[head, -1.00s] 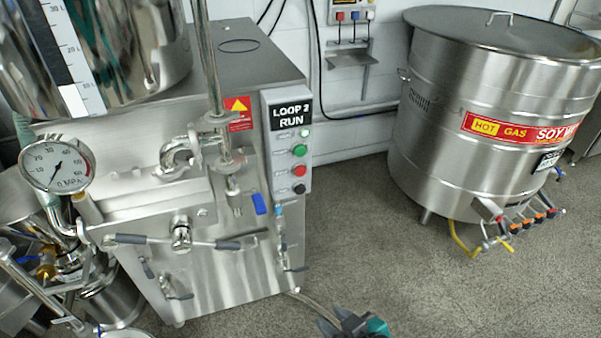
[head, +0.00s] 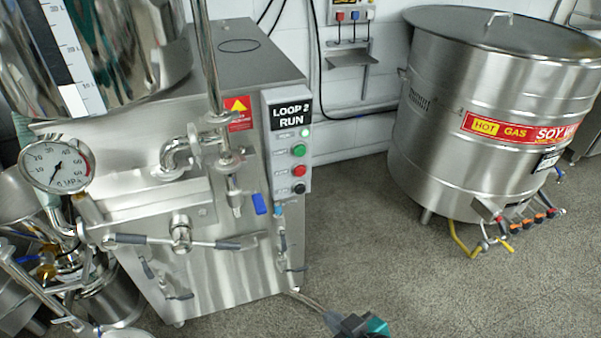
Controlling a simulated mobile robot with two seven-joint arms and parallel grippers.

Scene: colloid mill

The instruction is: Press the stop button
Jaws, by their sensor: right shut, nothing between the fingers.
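The red button (head: 299,171), which looks like the stop button, is on a grey control panel (head: 280,165) on the front right of the steel mill cabinet. A green button (head: 299,150) sits above it and a black one (head: 299,188) below it. A small lamp (head: 305,132) at the top glows pale green under the "LOOP 2 RUN" sign (head: 291,113). My right gripper (head: 332,319) shows only partly at the bottom edge, shut and empty. It is well below and a little right of the panel in the picture, apart from it. My left gripper is not in view.
A valve pipe (head: 228,160) and a blue-tipped lever (head: 260,204) stick out left of the panel. A cross handle (head: 181,235) and pressure gauge (head: 57,165) are further left. A large steel tank (head: 470,150) stands at right. Grey floor (head: 370,240) between is clear.

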